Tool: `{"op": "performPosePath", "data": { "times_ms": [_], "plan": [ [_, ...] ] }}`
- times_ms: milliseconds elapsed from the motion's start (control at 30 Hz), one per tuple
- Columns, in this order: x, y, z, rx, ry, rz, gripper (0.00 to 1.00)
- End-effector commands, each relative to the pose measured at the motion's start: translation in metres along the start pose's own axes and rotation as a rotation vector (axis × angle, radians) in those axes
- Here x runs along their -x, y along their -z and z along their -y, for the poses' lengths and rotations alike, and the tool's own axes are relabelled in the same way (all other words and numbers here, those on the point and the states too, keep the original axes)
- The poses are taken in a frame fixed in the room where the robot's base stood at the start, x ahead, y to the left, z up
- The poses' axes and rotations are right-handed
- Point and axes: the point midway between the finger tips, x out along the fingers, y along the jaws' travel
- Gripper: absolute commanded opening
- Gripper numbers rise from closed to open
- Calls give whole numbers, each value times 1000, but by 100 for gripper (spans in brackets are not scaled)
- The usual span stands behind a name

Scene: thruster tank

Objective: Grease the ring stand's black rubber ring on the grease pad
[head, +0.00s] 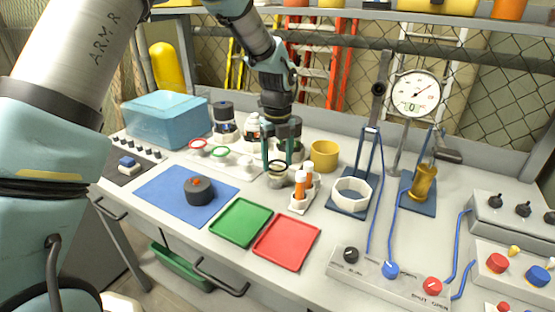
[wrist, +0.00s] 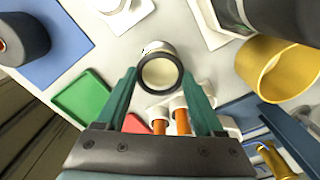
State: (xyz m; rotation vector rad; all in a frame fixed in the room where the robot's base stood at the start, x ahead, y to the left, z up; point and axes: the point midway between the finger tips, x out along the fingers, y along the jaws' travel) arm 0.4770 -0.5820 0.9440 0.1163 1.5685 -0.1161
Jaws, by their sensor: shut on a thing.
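My gripper (head: 278,163) is shut on the black rubber ring (wrist: 180,81), which sits between its fingertips in the wrist view (wrist: 160,76). Directly below the ring is a short round pot with a pale top, which looks like the grease pad (wrist: 158,72); it also shows in the head view (head: 277,180). The pale top fills the ring's opening. I cannot tell whether the ring touches it. The ring stand (head: 244,163) is left of my gripper, white and partly hidden behind it. A red ring (head: 198,146) and a green ring (head: 219,152) lie on white bases farther left.
Green (head: 241,222) and red (head: 287,243) trays lie in front. A black round part (head: 198,192) sits on a blue mat (head: 160,190).

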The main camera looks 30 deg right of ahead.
Motion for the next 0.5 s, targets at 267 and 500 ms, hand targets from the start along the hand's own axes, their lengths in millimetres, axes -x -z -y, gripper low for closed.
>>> {"op": "performPosePath", "data": {
  "times_ms": [267, 500],
  "plan": [
    [0, 0, 0, 0, 0, 0, 19],
    [-3, 0, 0, 0, 0, 0, 19]
  ]
}}
